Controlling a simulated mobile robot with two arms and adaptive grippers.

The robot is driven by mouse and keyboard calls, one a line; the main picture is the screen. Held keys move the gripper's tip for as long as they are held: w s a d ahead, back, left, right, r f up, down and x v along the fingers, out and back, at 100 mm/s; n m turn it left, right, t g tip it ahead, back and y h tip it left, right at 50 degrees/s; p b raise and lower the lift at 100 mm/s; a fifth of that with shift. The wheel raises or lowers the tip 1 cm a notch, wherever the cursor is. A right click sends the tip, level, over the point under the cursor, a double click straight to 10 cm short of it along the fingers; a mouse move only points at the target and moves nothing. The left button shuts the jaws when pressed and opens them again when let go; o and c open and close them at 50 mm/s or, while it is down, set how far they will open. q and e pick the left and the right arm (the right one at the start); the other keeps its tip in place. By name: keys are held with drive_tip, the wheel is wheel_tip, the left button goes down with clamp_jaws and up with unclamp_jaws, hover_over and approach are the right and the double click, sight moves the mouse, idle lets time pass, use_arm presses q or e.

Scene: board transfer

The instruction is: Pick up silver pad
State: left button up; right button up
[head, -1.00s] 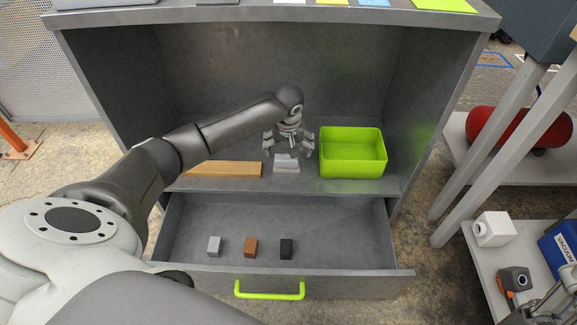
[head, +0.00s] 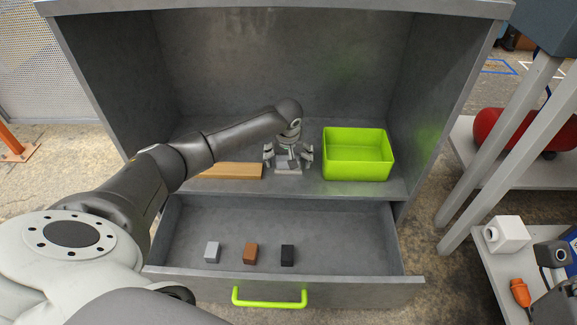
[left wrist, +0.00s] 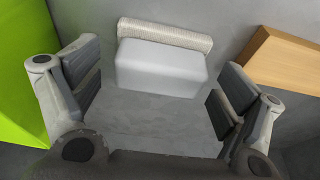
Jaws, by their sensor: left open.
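The silver pad (head: 288,170) is a small pale grey block on the cabinet's shelf, between a wooden board and a green bin. In the left wrist view the pad (left wrist: 160,67) shows a smooth pale face and a rough, textured strip along its far side. My left gripper (head: 288,157) points down over it in the head view, partly hiding it. In the left wrist view the open fingers of my left gripper (left wrist: 158,100) stand to either side of the pad, with visible gaps. Whether the fingertips are level with it, I cannot tell. My right gripper is not in view.
The green bin (head: 357,177) stands close to the right of the pad, and the wooden board (head: 232,171) lies to its left. The open drawer (head: 345,240) below holds a grey cube (head: 212,252), a brown cube (head: 250,254) and a black cube (head: 287,255).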

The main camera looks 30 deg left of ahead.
use_arm(q)
drive_tip(key=c, duration=1.1)
drive_tip(key=shift+r, duration=0.1)
